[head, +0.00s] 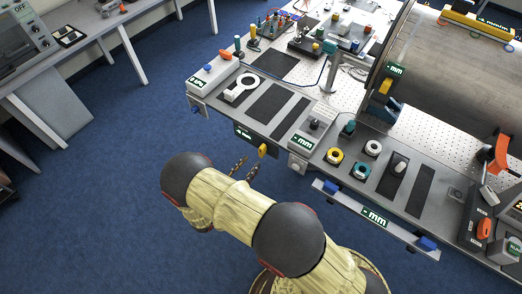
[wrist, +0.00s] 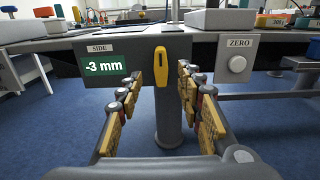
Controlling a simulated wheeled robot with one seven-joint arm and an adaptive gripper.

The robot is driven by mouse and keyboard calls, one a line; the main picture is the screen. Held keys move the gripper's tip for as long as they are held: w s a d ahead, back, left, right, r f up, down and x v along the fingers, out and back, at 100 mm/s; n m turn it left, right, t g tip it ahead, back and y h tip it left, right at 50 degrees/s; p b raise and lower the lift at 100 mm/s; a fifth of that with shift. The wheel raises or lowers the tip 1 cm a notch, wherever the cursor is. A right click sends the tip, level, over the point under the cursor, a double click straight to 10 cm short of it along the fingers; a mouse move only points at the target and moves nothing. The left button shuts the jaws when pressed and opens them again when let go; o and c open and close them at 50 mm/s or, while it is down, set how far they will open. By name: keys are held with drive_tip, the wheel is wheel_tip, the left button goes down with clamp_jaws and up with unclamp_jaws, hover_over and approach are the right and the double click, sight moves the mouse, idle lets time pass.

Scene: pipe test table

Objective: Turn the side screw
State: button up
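The side screw (wrist: 161,66) is a yellow, upright, flat-handled knob on the dark front panel labelled SIDE. It also shows in the head view (head: 262,150) at the table's front edge. Beside it, a green display (wrist: 105,65) reads -3 mm. My gripper (wrist: 160,88) is open, its two fingers spread left and right. The knob appears between the fingertips in the wrist view, with a visible gap on each side. In the head view my gripper (head: 244,170) is just in front of the knob, and nothing is seen between the fingers.
A white box with a round ZERO button (wrist: 237,64) sits right of the knob. The tabletop (head: 330,170) holds several fixtures, dark pads and a large pipe (head: 450,75). The blue floor in front of the table is clear.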

sight(260, 152)
drive_tip(key=x, duration=0.7)
drive_tip(key=shift+w+d, duration=0.1)
drive_tip(key=shift+f, duration=0.1)
drive_tip(key=shift+c, duration=0.5)
drive_tip(key=c, duration=0.8)
clamp_jaws()
